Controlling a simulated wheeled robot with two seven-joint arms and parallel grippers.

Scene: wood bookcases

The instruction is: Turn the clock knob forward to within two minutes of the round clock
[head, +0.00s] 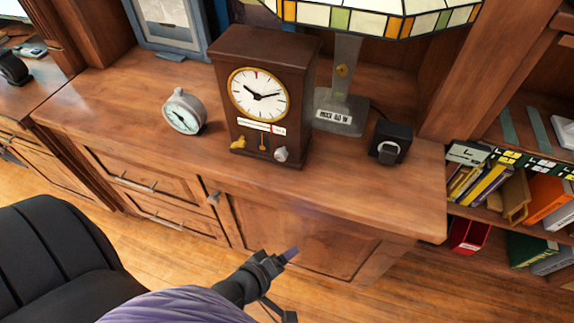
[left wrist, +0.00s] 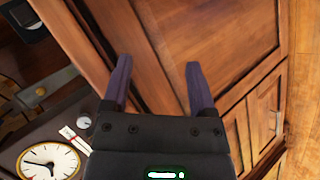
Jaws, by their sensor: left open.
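The wooden clock (head: 230,68) stands upright on the cabinet top, with a white brass-rimmed dial (head: 258,95). Its hands point to the upper left and to the right. Below the dial are a label strip, a brass knob (head: 238,142) at left and a silver knob (head: 281,154) at right. The dial (left wrist: 48,163) and silver knob (left wrist: 84,121) also show in the left wrist view. The small grey round clock (head: 184,112) stands left of it, tilted; its hands are too small to read. My left gripper (head: 289,255) is open and empty, in front of the cabinet door, below the clock; its fingers (left wrist: 160,85) are apart. My right gripper is out of view.
A lamp (head: 342,85) with a stained-glass shade stands close behind and right of the clock. A black box with a watch (head: 389,142) is further right. A picture frame (head: 168,25) stands behind. A black chair (head: 50,260) is at lower left. The cabinet's front edge before the clock is clear.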

